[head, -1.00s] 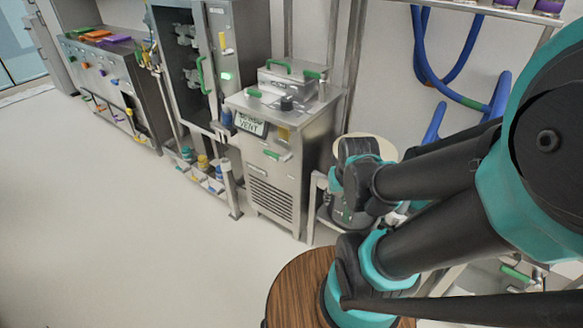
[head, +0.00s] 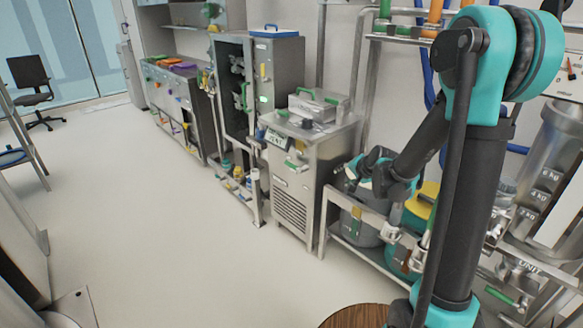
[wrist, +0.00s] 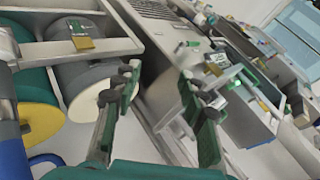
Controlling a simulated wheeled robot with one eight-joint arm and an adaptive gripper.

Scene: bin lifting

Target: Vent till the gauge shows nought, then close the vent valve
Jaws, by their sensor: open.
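A steel cabinet (head: 298,205) stands against the wall in the head view. A small sign reading VENT (head: 276,138) is at its upper left, with an unreadable upper line. A green-handled lever (head: 297,166) sits on its front; a green lever (head: 282,113) is on its top. I cannot tell which is the vent valve.
A low steel rack (head: 352,252) with drums, including a yellow-topped one (head: 423,202), stands right of the cabinet. An open tall cabinet (head: 285,60) and a bench (head: 180,105) stand left. A wooden round top (head: 352,317) is at the bottom edge. The floor (head: 170,230) ahead is clear.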

